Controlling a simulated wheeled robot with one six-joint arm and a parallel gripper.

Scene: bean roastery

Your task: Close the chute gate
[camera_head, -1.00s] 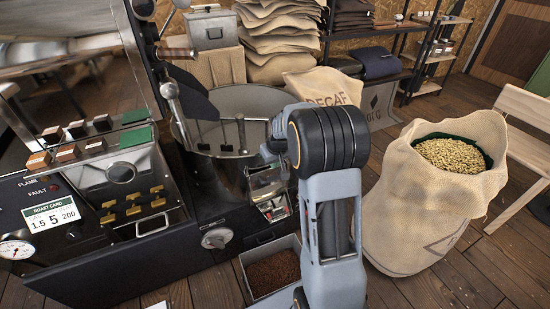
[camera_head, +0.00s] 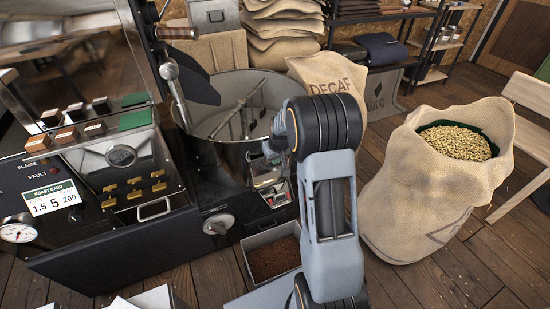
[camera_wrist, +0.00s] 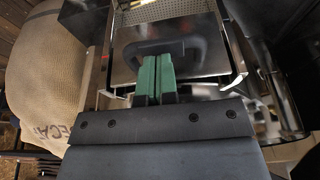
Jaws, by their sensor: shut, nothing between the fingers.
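The metal chute (camera_head: 268,178) sits on the front of the round cooling pan (camera_head: 222,118), above a bin of dark beans. In the wrist view, a metal chute housing (camera_wrist: 208,60) with side walls and a perforated strip at its top fills the middle. I cannot tell which plate is the gate, or whether it is open. My gripper (camera_wrist: 157,62) shows its green fingers pressed together, empty, in front of the dark panel of this housing. Contact with it cannot be told. In the head view my arm hides the fingers and part of the chute.
The bin of dark beans (camera_head: 273,259) stands on the floor below the chute. A big open sack of pale beans (camera_head: 430,195) stands to the right, a DECAF sack (camera_head: 328,78) behind. The roaster's control panel (camera_head: 75,210) is at left. Wooden floor shows between bin and sack.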

